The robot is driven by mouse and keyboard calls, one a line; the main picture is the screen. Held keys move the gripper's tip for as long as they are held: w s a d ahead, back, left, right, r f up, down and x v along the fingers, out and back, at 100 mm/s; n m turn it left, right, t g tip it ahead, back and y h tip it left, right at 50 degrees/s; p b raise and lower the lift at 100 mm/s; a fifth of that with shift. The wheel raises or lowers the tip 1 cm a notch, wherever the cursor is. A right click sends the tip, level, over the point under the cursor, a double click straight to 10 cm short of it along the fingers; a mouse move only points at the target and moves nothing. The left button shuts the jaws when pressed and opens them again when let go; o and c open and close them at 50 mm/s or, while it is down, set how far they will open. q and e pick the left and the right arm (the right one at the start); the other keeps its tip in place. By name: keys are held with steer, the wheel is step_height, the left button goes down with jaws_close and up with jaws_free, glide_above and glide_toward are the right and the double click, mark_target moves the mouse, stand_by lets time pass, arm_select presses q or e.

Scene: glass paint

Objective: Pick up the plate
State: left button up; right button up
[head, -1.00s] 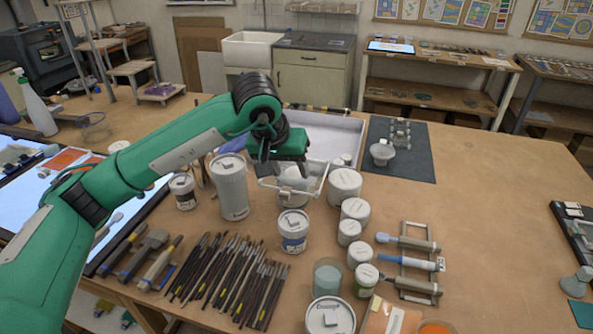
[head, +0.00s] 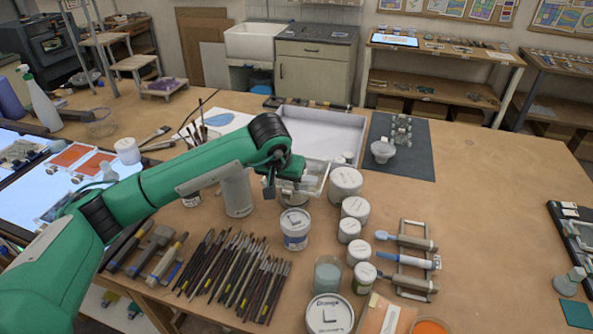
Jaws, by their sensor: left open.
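No object stands out clearly as the plate. A flat pale plate-like palette (head: 230,121) with blue on it lies behind my left arm, next to brushes standing in a holder. Flat orange glass pieces (head: 70,155) lie on the light table at the left. My left gripper (head: 298,187) is open over the cluster of jars, in front of the white tray (head: 325,130). It is well to the right of the palette and apart from it. A jar below the gripper is partly hidden by it. My right gripper is not in view.
White lidded jars (head: 345,184) stand close around the left gripper, with a tall white can (head: 237,193) beside it. Many brushes (head: 235,272) lie in front. A dark mat (head: 398,150) holds a small white bowl (head: 382,151). The table's right side is mostly clear.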

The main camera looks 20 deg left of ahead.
mark_target(287, 190)
arm_select(q)
steer(key=p+x, duration=0.1)
steer(key=x, duration=0.2)
steer(key=shift+s, duration=0.15)
steer(key=shift+f, duration=0.3)
steer(key=shift+c, duration=0.2)
jaws_close()
steer(key=shift+r, duration=0.1)
